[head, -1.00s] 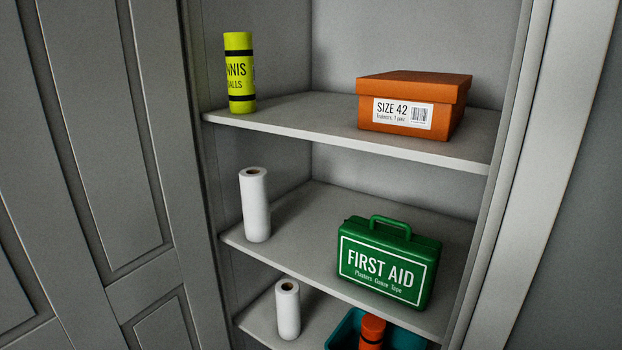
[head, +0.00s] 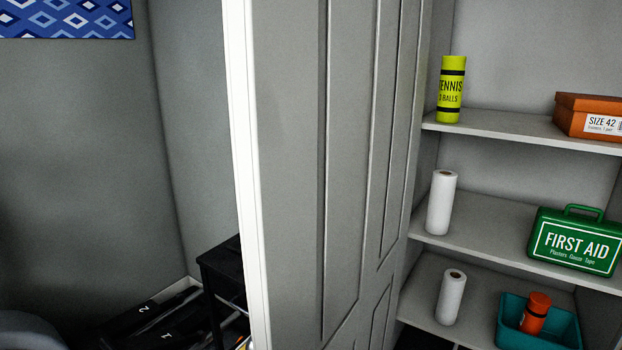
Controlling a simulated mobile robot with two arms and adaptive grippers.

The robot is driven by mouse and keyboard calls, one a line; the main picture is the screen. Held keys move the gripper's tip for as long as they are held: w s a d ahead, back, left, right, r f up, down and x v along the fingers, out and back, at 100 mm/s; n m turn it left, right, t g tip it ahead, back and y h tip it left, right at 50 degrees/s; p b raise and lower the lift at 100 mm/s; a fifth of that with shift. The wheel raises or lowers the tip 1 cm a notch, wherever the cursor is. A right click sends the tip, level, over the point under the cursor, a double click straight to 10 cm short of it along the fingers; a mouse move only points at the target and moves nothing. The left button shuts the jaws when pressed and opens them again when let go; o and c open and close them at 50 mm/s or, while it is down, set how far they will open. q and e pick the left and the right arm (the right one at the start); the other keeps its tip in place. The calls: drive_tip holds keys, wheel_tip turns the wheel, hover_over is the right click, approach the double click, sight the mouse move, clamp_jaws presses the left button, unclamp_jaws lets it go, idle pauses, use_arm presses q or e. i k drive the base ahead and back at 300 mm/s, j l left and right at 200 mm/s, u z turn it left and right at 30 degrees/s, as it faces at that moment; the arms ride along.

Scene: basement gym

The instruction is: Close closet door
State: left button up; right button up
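The closet door (head: 345,180) is a grey panelled door that stands open, seen at a steep angle in the middle of the head view. Its near edge (head: 246,180) is white and upright. The closet's shelves (head: 515,128) show uncovered to the right of the door. No handle is visible on the part of the door in view. Neither of my grippers is in the head view.
The shelves hold a yellow tennis ball tube (head: 451,90), an orange shoe box (head: 588,118), a green first aid case (head: 574,240), white rolls (head: 441,203) and a teal bin (head: 562,332). Left of the door are a black rack (head: 222,275) and dark numbered items (head: 150,318) on the floor.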

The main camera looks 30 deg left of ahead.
sight(325, 100)
drive_tip(key=j+z, duration=0.1)
drive_tip(key=j, duration=0.35)
drive_tip(key=k+j+z, duration=0.1)
drive_tip(key=j, duration=0.35)
drive_tip(key=j+z, duration=0.1)
drive_tip(key=j, duration=0.3)
drive_tip(key=k+j+z, duration=0.1)
drive_tip(key=j, duration=0.35)
drive_tip(key=i+j, duration=0.15)
drive_tip(key=j, duration=0.15)
drive_tip(key=i+j+z, duration=0.1)
drive_tip(key=j, duration=0.25)
drive_tip(key=i, duration=0.05)
